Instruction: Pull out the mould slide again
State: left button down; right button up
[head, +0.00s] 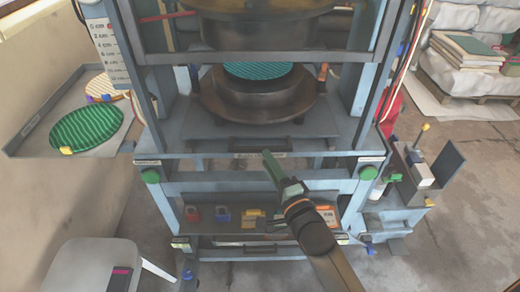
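The mould slide (195,143) is a flat grey plate low in the blue press frame. It carries a round dark mould (215,108) with a ribbed teal piece (258,71) on its top, under the dark upper part of the press. A dark handle bar (238,144) shows at the slide's front edge. My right gripper (268,156) comes in from the lower right, its green tip at the front edge near the right end of the bar. I cannot tell whether it touches the bar or whether its fingers are apart. My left gripper is not in view.
A tray (128,147) at the left holds a green ribbed plate (86,127). Padlocks and tags (222,213) sit on the lower shelf. Stacked boards (469,44) lie behind.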

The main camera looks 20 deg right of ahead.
aim_at(261, 147)
jog(key=shift+w+a, duration=0.15)
jog(key=shift+w, duration=1.25)
jog(key=shift+w+a, duration=0.15)
jog(key=shift+w, duration=1.2)
grip_shut()
